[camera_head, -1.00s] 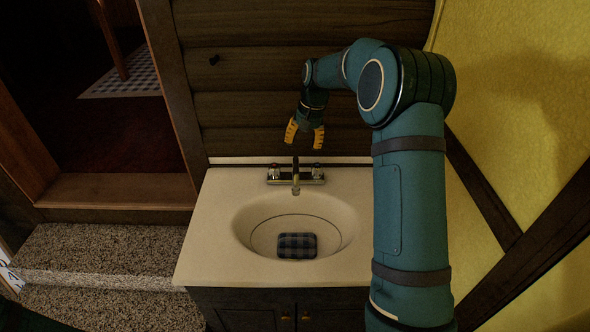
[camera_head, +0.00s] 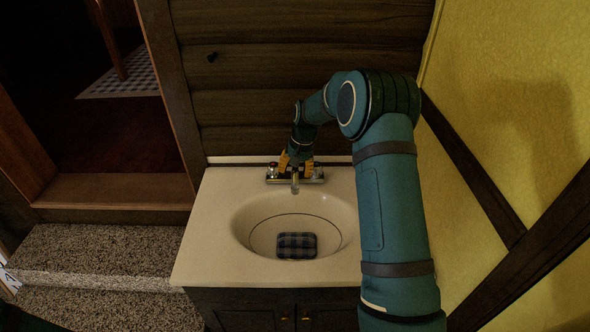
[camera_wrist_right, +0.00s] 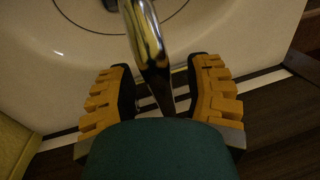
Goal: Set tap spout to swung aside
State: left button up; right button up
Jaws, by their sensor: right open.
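The tap spout (camera_head: 295,184) is a shiny metal tube that points straight forward over the basin. It rises from a tap base with a handle on each side, at the back of the cream sink (camera_head: 205,235). My right gripper (camera_head: 296,168) has come down over the tap from behind. In the right wrist view its two yellow fingers (camera_wrist_right: 160,92) are open, one on each side of the spout (camera_wrist_right: 146,40), with a gap to the spout on both sides. My left gripper is not in view.
A dark checked, cushion-like object (camera_head: 296,246) lies in the basin. A dark wooden log wall (camera_head: 300,100) stands behind the sink, and a yellow wall (camera_head: 510,110) is at the right. Carpeted steps (camera_head: 100,250) lead to a doorway at left.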

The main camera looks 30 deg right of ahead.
grip_shut()
jog(key=shift+d, duration=0.15)
jog(key=d+n+g+p, duration=0.2)
jog(key=d+n+p, duration=0.1)
jog(key=d+n, duration=0.8)
jog(key=shift+n, duration=0.7)
jog(key=shift+s, duration=0.1)
